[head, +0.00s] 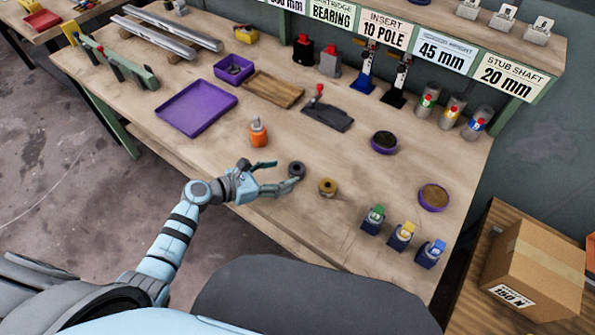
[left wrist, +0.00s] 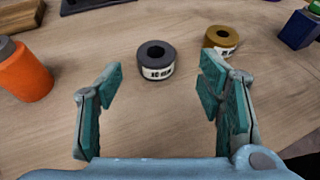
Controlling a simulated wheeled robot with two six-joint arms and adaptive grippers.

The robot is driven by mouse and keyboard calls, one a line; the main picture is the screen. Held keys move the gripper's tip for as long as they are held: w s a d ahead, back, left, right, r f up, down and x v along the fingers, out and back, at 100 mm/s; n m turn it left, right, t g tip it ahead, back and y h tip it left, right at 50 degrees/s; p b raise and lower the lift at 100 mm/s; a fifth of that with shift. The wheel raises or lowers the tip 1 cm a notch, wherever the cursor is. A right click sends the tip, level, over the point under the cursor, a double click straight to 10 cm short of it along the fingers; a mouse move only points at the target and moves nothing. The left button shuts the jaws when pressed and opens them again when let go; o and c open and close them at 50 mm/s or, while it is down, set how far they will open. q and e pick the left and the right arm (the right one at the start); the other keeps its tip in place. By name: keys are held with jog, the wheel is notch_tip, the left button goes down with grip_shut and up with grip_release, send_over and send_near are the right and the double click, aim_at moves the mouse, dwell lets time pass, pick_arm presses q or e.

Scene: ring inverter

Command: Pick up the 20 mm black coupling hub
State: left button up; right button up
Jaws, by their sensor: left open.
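The black coupling hub (head: 296,169) is a short dark ring with a centre hole, standing flat on the wooden table. In the left wrist view the hub (left wrist: 155,61) shows a white label on its side, partly readable. My left gripper (head: 283,175) is open and close beside the hub at its left. In the left wrist view the left gripper (left wrist: 160,82) has its two teal-padded fingers spread, with the hub just beyond and between the tips. Nothing is between the pads. My right gripper is in neither view.
A brass-coloured hub (head: 327,187) stands just right of the black one; it also shows in the left wrist view (left wrist: 221,39). An orange bottle (head: 258,133) stands behind the left gripper. Small blue-based items (head: 373,220) stand farther right. A purple tray (head: 197,107) lies to the left.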

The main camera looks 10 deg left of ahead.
aim_at(300, 167)
pick_arm(q)
jog(key=x, duration=0.3)
jog(key=b+x, duration=0.1)
jog(key=x, duration=0.2)
jog(key=shift+w+a, duration=0.15)
jog(key=shift+a, duration=0.15)
jog(key=shift+r, duration=0.1)
jog(key=shift+c, duration=0.3)
jog(key=shift+s, duration=0.25)
jog(key=c, duration=1.3)
